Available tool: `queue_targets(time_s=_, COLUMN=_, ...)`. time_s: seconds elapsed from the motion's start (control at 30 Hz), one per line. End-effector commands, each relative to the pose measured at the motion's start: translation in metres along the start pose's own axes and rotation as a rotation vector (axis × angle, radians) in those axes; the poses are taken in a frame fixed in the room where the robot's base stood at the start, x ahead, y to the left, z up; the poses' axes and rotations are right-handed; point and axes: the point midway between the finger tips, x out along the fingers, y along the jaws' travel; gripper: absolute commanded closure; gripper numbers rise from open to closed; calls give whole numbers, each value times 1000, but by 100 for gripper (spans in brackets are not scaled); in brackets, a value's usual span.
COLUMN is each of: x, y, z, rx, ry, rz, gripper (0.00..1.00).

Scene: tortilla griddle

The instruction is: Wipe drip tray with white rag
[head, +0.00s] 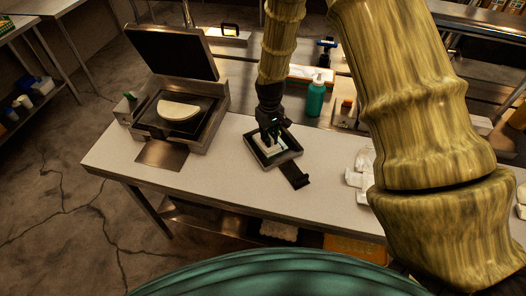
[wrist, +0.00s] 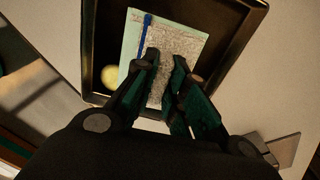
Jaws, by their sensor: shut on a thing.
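The drip tray (head: 282,161) is a dark, square, shallow tray on the light worktop. Its dark wall also shows in the wrist view (wrist: 91,45). The white rag (head: 262,152) lies flat inside it; in the wrist view the rag (wrist: 190,42) shows a grey speckled face, a pale green edge and a blue stripe. My gripper (head: 270,137) points down into the tray. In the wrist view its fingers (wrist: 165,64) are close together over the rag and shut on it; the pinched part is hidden. A round yellowish spot (wrist: 109,76) shows in the tray beside the rag.
A griddle press (head: 205,128) with its lid raised stands at the left, holding a folded tortilla (head: 178,110). A dark flat piece (head: 295,175) lies at the tray's front. A green bottle (head: 315,99) stands behind. White crumpled items (head: 359,175) lie at the right.

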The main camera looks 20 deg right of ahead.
Motion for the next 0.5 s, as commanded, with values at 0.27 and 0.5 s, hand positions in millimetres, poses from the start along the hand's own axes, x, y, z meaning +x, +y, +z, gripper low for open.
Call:
queue_targets(time_s=0.27, x=2, y=2, z=1, rx=0, ry=-2, rz=0, gripper=100)
queue_targets(time_s=0.5, x=2, y=5, z=2, rx=1, ry=-3, rz=0, gripper=100)
